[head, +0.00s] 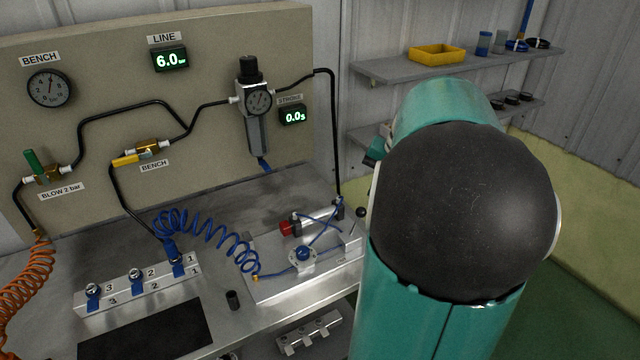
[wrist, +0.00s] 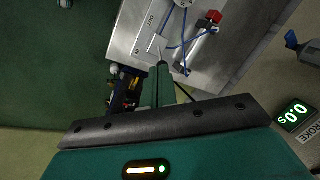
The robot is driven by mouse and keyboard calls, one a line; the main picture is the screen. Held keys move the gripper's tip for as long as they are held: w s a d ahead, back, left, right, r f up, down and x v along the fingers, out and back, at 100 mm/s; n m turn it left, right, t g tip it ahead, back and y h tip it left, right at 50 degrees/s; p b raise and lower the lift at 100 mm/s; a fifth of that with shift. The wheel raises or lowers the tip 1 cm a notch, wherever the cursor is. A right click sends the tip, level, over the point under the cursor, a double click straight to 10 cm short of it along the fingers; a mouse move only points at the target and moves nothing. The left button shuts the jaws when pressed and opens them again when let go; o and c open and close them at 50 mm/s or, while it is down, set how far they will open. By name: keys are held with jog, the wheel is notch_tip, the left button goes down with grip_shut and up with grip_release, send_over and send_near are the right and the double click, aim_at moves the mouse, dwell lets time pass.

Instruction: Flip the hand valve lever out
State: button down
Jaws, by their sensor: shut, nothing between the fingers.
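The hand valve sits at the right end of a pale plate (head: 270,285) on the bench. Its lever (head: 361,213) ends in a dark ball knob in the head view. In the wrist view the plate (wrist: 125,38) carries OUT and IN labels, with IN closer to my gripper. My gripper (wrist: 161,68) is shut and empty, its tip by the plate beside the IN label. The lever is hard to make out there, so I cannot tell whether they touch. My arm hides the gripper in the head view.
The panel (head: 200,60) stands behind. The stroke display (head: 292,115) reads 0.0s.

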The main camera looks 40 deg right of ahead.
jog(key=s+d+f+m, duration=0.2)
jog(key=s+d, duration=0.2)
jog(key=d, duration=0.4)
jog(key=shift+s+t, duration=0.25)
jog(key=shift+t, duration=0.05)
jog(key=shift+f, duration=0.15)
send_near(358, 220)
jog(key=f, duration=0.2)
jog(key=d+f, duration=0.1)
jog(key=f, duration=0.2)
jog(key=shift+w+d, duration=0.15)
jog(key=shift+d, duration=0.05)
jog(key=shift+a+r, duration=0.15)
jog(key=shift+a, duration=0.1)
